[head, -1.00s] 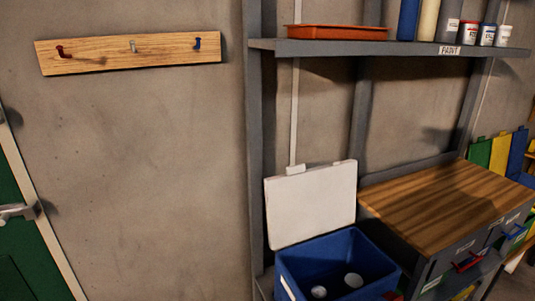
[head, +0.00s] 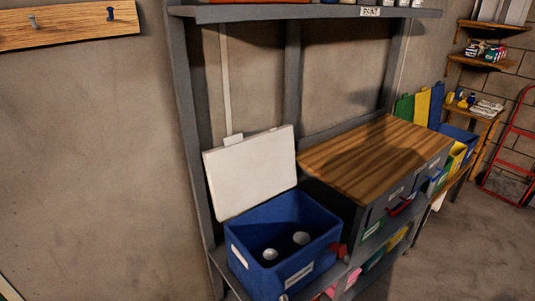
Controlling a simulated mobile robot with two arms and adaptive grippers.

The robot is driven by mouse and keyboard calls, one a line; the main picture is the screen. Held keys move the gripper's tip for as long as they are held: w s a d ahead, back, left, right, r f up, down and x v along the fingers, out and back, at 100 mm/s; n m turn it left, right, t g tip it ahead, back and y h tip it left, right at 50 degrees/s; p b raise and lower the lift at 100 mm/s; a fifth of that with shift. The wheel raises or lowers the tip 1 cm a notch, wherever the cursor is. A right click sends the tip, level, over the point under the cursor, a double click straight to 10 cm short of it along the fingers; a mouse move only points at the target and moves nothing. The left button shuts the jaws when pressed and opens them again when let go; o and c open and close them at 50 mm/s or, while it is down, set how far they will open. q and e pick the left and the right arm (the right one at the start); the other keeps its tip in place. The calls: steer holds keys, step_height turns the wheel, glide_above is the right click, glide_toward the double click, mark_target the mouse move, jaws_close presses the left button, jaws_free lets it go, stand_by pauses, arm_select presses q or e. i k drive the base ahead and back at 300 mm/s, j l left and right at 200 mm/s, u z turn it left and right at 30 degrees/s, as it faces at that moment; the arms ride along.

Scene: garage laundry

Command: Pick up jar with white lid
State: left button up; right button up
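An open blue cooler box (head: 262,212) stands on the lower shelf. The cooler's white lid (head: 250,172) is raised and leans back. On the upper shelf marked PAINT, only the bottoms of some small containers (head: 402,3) show at the top edge, so their lids are out of view. Neither of my grippers is in view.
The wooden worktop (head: 375,155) right of the cooler is bare. The PAINT shelf (head: 300,13) overhangs it. Floor (head: 440,255) is open at lower right.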

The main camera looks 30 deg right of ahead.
mark_target(300, 239)
steer(key=z, duration=1.3)
steer(key=l+u, duration=0.4)
steer(key=k+l+u, duration=0.1)
steer(key=l+u, duration=0.3)
steer(key=l, duration=0.2)
